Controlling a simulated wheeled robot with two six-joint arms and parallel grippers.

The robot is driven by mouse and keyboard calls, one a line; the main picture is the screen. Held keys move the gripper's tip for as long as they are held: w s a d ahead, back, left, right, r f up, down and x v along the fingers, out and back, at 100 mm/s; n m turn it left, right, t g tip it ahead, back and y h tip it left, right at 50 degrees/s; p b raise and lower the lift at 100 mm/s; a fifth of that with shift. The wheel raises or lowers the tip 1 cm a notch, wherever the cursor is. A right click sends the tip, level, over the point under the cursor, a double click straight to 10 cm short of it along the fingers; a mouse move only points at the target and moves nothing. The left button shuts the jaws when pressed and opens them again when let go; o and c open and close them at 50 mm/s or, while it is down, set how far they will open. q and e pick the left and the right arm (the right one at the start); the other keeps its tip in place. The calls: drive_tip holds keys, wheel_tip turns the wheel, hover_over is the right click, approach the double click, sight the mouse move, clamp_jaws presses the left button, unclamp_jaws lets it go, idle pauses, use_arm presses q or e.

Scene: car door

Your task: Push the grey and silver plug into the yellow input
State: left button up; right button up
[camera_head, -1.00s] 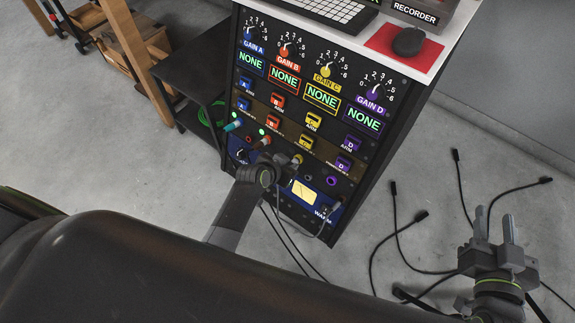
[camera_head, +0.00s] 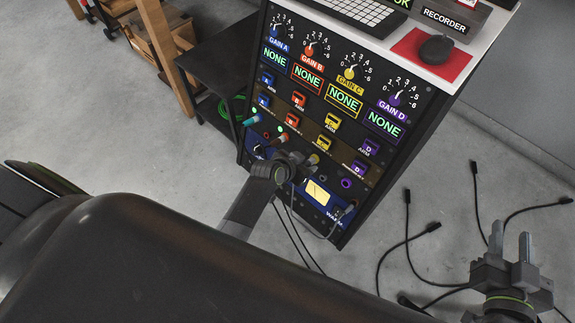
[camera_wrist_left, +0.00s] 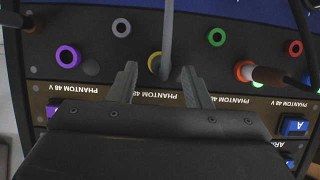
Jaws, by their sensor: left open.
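The yellow input (camera_wrist_left: 154,62) is a yellow ring on the dark panel, between my left gripper's fingers in the left wrist view. A grey plug with its cable (camera_wrist_left: 167,38) comes down from the top across the ring's right side. I cannot tell how deep it sits in the ring. My left gripper (camera_wrist_left: 160,82) is open, with one finger on each side of the plug and a visible gap to it. In the head view my left gripper (camera_head: 300,166) is close to the panel and hides most of this spot. My right gripper (camera_head: 510,243) is open and empty, away from the panel.
The rack panel (camera_head: 330,115) has knobs and buttons. In the left wrist view a purple input (camera_wrist_left: 68,57), a green input (camera_wrist_left: 217,37) and an orange input with a brown plug (camera_wrist_left: 270,76) surround the yellow one. Black cables (camera_head: 408,240) lie on the floor at right.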

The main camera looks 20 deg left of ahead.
use_arm(q)
drive_tip(key=p+v, duration=0.5)
drive_tip(key=v, duration=1.1)
use_arm(e)
wheel_tip(320, 180, up, 6)
use_arm(q)
drive_tip(key=shift+s, duration=0.1)
use_arm(e)
drive_tip(key=shift+f, duration=0.15)
